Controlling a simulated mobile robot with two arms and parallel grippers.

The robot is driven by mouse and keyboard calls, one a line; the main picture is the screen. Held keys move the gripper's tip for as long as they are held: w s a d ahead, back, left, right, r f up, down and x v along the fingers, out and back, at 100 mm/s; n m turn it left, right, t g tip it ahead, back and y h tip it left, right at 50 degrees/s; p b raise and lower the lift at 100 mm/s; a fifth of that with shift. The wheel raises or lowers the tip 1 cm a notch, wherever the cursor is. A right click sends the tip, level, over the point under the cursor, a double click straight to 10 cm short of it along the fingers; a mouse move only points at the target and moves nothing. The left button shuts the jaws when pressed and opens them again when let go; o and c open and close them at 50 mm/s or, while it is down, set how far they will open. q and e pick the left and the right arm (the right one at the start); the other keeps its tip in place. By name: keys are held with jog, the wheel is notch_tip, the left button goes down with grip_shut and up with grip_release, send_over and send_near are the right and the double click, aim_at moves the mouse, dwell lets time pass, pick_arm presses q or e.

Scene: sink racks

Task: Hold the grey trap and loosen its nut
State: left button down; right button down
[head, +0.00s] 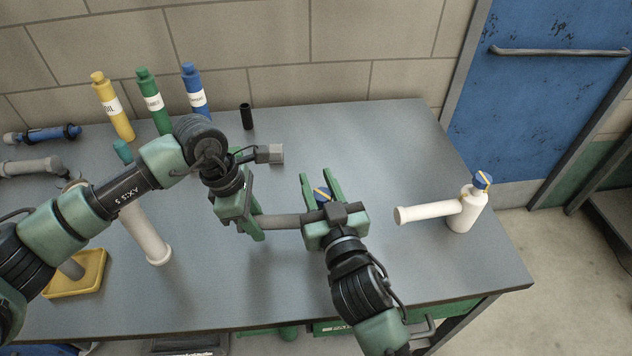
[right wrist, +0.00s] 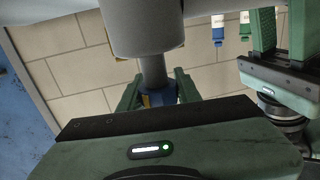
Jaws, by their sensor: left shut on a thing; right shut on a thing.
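The grey trap (head: 280,221) is held above the table between my two grippers; in the right wrist view its wide body and narrower pipe (right wrist: 152,70) show close up. Its blue nut (head: 321,194) has a yellow stripe and also shows in the right wrist view (right wrist: 158,98). My right gripper (head: 321,186) is shut on the nut, one finger on each side. My left gripper also shows at the right of the right wrist view (right wrist: 275,50).
A white trap (head: 464,210) with a blue cap stands at the table's right. Yellow (head: 113,108), green (head: 154,103) and blue (head: 195,92) bottles and a black cylinder (head: 246,117) stand at the back. A pale pipe (head: 147,233) and yellow tray (head: 97,272) are left. The front right is clear.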

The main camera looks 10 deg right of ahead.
jog(key=shift+d+m+h, duration=0.15)
jog(key=shift+m+h, duration=0.15)
jog(key=shift+h, duration=0.2)
jog(key=c, duration=1)
grip_release()
jog(key=shift+o, duration=0.2)
jog(key=shift+s+f, duration=0.1)
jog(key=shift+s, duration=0.2)
jog(key=s+d, duration=0.1)
jog(key=s, duration=1)
jog(key=shift+s+d, duration=0.15)
